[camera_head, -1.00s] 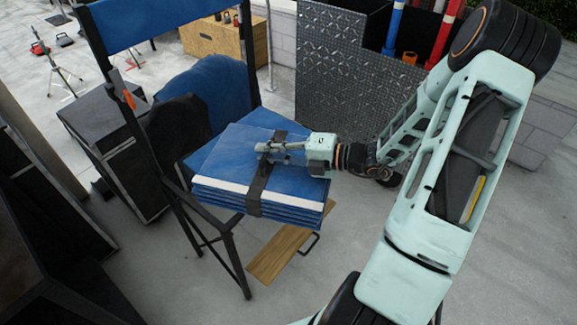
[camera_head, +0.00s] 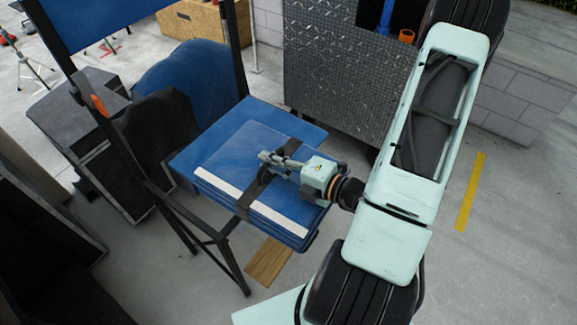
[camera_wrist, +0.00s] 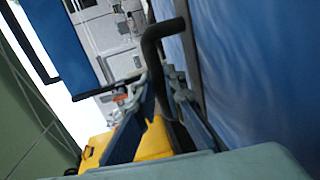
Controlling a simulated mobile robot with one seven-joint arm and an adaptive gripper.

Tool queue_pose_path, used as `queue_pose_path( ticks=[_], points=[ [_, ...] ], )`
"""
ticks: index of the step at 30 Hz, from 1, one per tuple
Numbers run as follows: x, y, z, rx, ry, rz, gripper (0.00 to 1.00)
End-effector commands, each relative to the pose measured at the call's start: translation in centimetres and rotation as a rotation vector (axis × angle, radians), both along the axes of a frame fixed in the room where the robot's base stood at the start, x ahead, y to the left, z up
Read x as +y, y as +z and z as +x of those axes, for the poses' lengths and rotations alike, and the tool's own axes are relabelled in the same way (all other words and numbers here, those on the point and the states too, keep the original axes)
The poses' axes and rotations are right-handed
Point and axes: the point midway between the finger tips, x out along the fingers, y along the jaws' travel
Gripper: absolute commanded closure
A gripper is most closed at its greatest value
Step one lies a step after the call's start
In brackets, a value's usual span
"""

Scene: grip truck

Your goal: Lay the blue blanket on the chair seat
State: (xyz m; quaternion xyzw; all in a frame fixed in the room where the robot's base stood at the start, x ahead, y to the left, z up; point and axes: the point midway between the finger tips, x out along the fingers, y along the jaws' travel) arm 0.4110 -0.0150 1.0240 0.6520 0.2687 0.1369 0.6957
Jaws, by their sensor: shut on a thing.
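The blue blanket (camera_head: 235,155) is a folded stack with a white stripe near its front edge and a black strap around it. My gripper (camera_head: 267,160) lies over the blanket top from the right, shut on the strap's black handle. In the wrist view, the dark handle (camera_wrist: 158,35) shows at the fingers (camera_wrist: 160,95), with blue blanket fabric (camera_wrist: 255,80) along the right.
The tall chair has a blue back panel (camera_head: 100,15) and black frame posts. A wooden footrest (camera_head: 268,262) juts out below the seat. Black cases (camera_head: 75,105) stand at left. A diamond-plate metal panel (camera_head: 335,75) stands behind. Floor at front right is clear.

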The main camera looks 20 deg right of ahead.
Motion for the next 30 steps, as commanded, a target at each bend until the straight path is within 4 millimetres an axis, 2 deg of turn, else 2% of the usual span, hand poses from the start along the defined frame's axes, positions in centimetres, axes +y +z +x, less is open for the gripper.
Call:
queue_pose_path(
  ticks=[1, 6, 30],
  points=[
    [-0.3, -0.6, 0.4, -0.009, 0.002, -0.005, 1.0],
    [-1.1, -1.3, 1.4, -0.009, 0.002, -0.006, 1.0],
    [-3.6, -2.7, 4.1, -0.01, 0.003, -0.004, 1.0]
  ],
)
